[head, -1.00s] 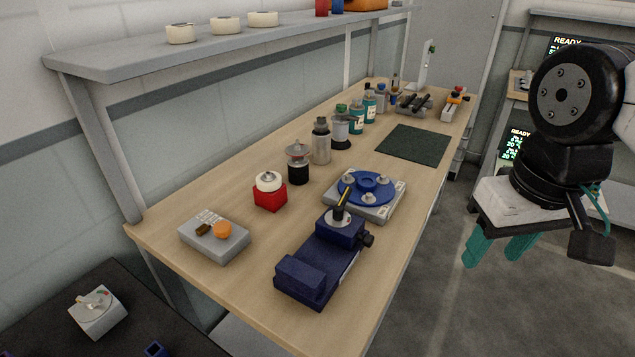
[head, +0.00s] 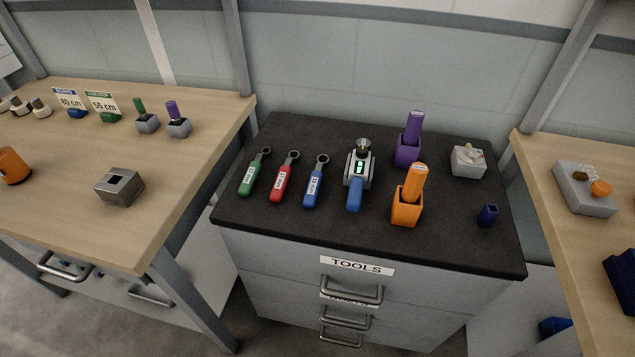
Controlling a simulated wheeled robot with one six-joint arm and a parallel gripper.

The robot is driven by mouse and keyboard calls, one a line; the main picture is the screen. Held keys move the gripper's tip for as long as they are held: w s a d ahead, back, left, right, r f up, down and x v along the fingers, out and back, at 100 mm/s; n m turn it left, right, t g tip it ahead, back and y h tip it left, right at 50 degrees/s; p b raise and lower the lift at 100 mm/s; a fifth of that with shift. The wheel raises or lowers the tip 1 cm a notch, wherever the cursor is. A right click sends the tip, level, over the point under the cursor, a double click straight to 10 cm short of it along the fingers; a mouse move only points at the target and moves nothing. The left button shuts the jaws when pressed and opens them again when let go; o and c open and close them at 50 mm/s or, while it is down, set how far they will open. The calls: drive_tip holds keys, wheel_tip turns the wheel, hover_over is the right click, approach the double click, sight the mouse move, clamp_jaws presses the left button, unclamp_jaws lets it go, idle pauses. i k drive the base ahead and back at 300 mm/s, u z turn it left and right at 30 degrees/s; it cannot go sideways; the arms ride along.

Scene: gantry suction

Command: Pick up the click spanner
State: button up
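On the black top of the tool cabinet (head: 330,235) lie a green-handled spanner (head: 250,178), a red-handled spanner (head: 282,182) and a blue-handled spanner (head: 314,185). Each has a dark ring end pointing away and a white label too small to read. To their right is a grey tool (head: 357,172) with a blue handle, a lit green display and a round metal head. I cannot tell from the labels which one is the click spanner. My gripper is not in view now.
An orange holder with an orange handle (head: 409,200) and a purple one (head: 409,145) stand to the right of the tools. A white block (head: 467,161) and a small blue cup (head: 488,215) are further right. Wooden benches flank the cabinet, with gaps between. Its drawer handles (head: 350,290) protrude.

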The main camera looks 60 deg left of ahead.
sight(359, 172)
drive_tip(key=k, duration=0.3)
drive_tip(key=z, duration=1)
drive_tip(key=i, duration=0.95)
drive_tip(key=u, duration=3.5)
drive_tip(key=i, duration=0.75)
drive_tip(key=u, duration=0.85)
